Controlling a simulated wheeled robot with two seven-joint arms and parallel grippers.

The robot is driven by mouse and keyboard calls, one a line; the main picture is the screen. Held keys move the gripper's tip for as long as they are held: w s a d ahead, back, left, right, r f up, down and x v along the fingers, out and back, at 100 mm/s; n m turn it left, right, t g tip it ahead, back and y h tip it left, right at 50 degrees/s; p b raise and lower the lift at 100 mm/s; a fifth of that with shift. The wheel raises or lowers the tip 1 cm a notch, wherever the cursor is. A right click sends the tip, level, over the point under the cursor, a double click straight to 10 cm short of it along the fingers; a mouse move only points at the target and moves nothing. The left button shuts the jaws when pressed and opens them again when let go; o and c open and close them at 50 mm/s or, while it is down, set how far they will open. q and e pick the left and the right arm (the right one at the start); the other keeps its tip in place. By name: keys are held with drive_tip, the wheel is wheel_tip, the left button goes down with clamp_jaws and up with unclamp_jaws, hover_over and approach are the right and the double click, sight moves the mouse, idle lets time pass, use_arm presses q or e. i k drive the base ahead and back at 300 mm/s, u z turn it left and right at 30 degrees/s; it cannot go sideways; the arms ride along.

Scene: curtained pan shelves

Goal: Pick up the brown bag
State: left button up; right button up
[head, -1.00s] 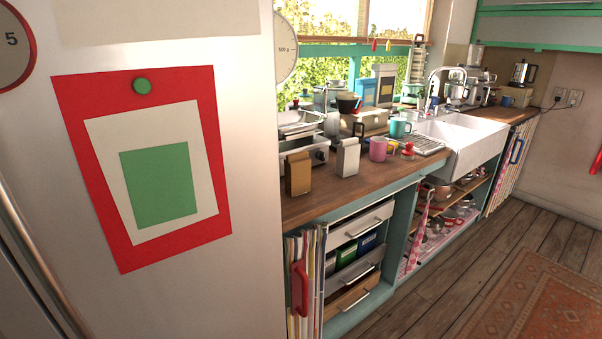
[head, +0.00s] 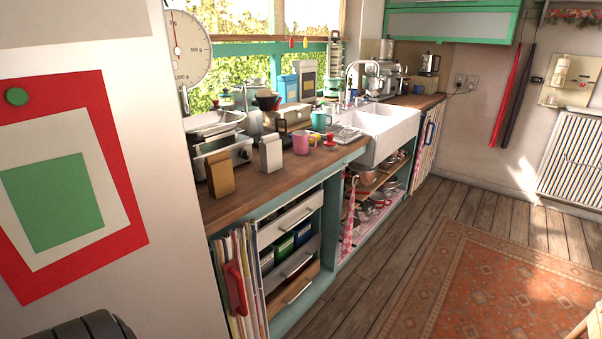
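The brown bag (head: 220,174) stands upright on the near left part of the wooden counter (head: 250,194), close to the front edge. A white bag (head: 271,154) of similar shape stands just right of it, a little apart. Neither of my grippers shows in the head view. A dark rounded part at the bottom left corner may be part of my own arm; no fingers show on it.
A kitchen scale (head: 187,50) and a metal appliance (head: 224,150) stand behind the bag. A pink mug (head: 301,142) and teal mug (head: 320,121) are farther right. The fridge (head: 172,240) blocks the left. Floor with a rug (head: 470,275) is open at right.

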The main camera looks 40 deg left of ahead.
sight(219, 169)
drive_tip(key=z, duration=0.25)
drive_tip(key=i, duration=2.5)
drive_tip(key=u, duration=2.6)
